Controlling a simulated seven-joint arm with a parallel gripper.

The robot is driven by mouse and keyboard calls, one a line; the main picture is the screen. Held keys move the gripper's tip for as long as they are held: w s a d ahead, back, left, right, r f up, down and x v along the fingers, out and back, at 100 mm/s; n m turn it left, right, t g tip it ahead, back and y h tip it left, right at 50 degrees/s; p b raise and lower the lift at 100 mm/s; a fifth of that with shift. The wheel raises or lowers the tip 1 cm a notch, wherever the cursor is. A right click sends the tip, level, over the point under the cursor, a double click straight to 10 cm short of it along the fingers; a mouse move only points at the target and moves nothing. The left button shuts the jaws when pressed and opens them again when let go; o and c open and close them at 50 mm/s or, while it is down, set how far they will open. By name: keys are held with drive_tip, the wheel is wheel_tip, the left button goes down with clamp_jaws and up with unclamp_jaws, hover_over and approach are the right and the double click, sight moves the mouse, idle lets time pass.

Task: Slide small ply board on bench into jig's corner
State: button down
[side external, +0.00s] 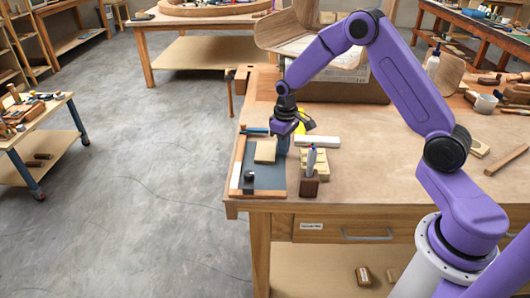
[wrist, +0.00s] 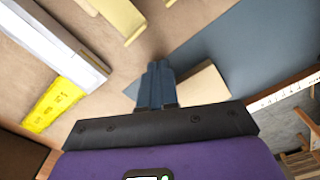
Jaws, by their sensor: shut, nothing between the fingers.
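The small ply board (side external: 265,152) lies flat on the dark blue-grey mat of the jig (side external: 265,181), near its upper part in the side external view. Strips edge the jig; a pale strip (side external: 237,175) runs along its left side. My gripper (side external: 284,150) points down just right of the board, fingers shut and empty. In the wrist view the shut fingers (wrist: 157,85) stand beside the board (wrist: 204,88), partly covering it; I cannot tell whether they touch it. The mat (wrist: 245,40) and a marked white strip (wrist: 283,95) also show there.
A white bar (side external: 317,141) and a yellow object (side external: 306,122) lie behind. A small black object (side external: 249,177) sits on the jig. The bench's front edge is close.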

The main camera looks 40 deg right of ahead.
sight(272, 150)
drive_tip(key=shift+w+a, duration=0.1)
drive_tip(key=shift+w+a, duration=1.6)
drive_tip(key=shift+w, duration=0.05)
drive_tip(key=shift+s, duration=0.1)
drive_tip(key=shift+s+d, duration=0.35)
drive_tip(key=shift+d, duration=0.1)
drive_tip(key=shift+r, duration=3.5)
drive_tip(key=shift+a, duration=0.1)
